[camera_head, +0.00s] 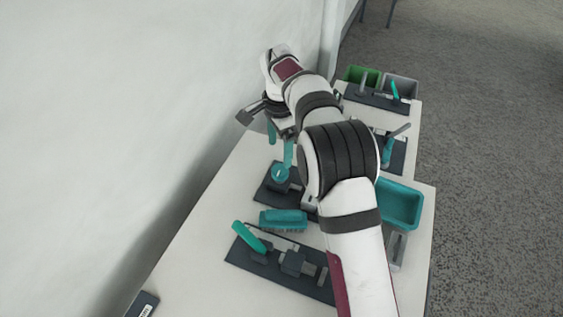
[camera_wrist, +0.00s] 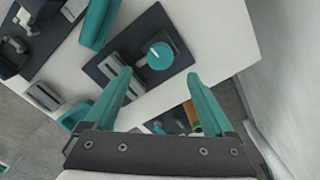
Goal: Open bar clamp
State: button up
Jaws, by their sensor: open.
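Several clamp-like fixtures sit on dark base plates, and I cannot tell for certain which is the bar clamp. The nearest fixture (camera_head: 290,263) has a raised, tilted teal lever (camera_head: 250,238). The middle fixture has a round teal knob (camera_head: 280,173), which also shows in the wrist view (camera_wrist: 160,56), along with its dark plate (camera_wrist: 122,47). My gripper (camera_head: 281,142) has teal fingers. They are apart and empty in the wrist view (camera_wrist: 159,76), with the knob seen between and beyond the tips. My arm hides part of the middle fixture in the head view.
A teal block (camera_head: 283,220) lies between the near and middle fixtures. A teal bin (camera_head: 402,204) stands at right. Farther fixtures with teal levers (camera_head: 390,146) (camera_head: 396,91) and a green bin (camera_head: 351,73) lie beyond. A white wall (camera_head: 150,110) runs along the left.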

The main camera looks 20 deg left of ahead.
aim_at(280, 169)
notch_tip(280, 169, down, 8)
jog(key=shift+r, duration=0.1)
jog(key=c, duration=1.4)
